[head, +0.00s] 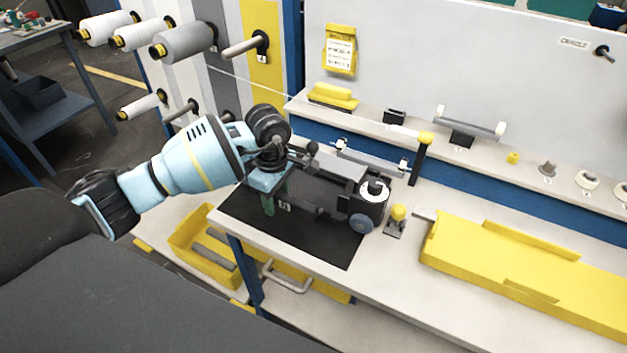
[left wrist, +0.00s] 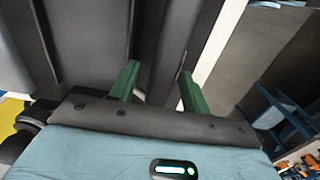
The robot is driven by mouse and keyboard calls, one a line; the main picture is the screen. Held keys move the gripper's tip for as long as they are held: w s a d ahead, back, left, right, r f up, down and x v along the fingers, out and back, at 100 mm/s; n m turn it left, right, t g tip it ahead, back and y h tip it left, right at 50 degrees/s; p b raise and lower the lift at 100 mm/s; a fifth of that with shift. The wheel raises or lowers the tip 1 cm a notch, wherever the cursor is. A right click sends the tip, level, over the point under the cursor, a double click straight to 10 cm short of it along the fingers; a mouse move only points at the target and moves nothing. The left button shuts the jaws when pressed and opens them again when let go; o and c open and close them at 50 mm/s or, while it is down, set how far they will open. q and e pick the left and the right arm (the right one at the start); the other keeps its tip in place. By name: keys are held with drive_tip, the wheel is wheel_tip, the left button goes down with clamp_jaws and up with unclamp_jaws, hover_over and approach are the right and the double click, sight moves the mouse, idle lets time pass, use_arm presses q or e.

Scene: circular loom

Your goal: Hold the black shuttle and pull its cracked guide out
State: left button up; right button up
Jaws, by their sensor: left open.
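The black shuttle (head: 325,200) lies on a dark mat (head: 330,248) at the left end of the bench. It has a wheel and a white-topped spool at its right end. I cannot make out the cracked guide. My left gripper (head: 275,203) points down at the shuttle's left end, its green fingers apart. In the left wrist view the open fingers (left wrist: 158,76) stand in front of dark grey surfaces, with a narrow dark part between them. I cannot tell whether they touch it. My right gripper is in neither view.
A yellow-knobbed post (head: 397,218) stands right of the shuttle. A long yellow tray (head: 510,262) fills the right of the bench. A back ledge (head: 480,167) carries small parts. A yellow bin (head: 190,245) sits lower left. Thread spools (head: 185,43) stick out behind my left arm.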

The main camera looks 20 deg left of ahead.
use_arm(q)
wheel_tip(320, 180, up, 11)
drive_tip(key=shift+r, duration=0.2)
idle(0.4)
